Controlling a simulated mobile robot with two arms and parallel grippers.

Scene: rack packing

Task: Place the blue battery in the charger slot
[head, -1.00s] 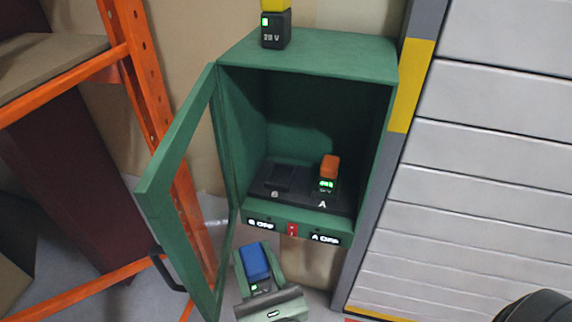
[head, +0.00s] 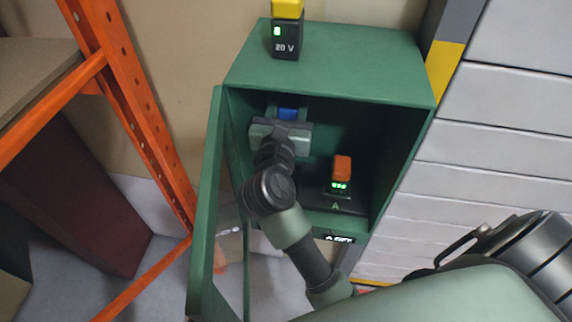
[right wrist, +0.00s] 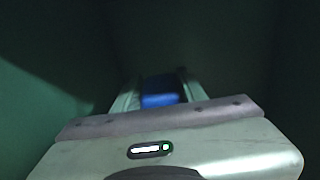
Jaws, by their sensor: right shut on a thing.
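The blue battery (head: 288,114) is inside the green cabinet, at its upper left, held by my right gripper (head: 287,112). It also shows in the right wrist view (right wrist: 160,91) between the two fingers. My right gripper is shut on it. The charger (head: 352,206) lies on the cabinet floor. Its slot A, on the right, holds an orange-topped battery (head: 342,170) with lit green lights. Slot B, on the left, is hidden behind my right arm. The battery's lower part is hidden by the gripper. My left gripper is not in view.
The cabinet (head: 330,62) has its door (head: 205,200) open to the left. A yellow-topped 20 V battery (head: 287,40) stands on the cabinet's top. An orange rack (head: 135,95) is at left, a ribbed grey shutter (head: 510,120) at right.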

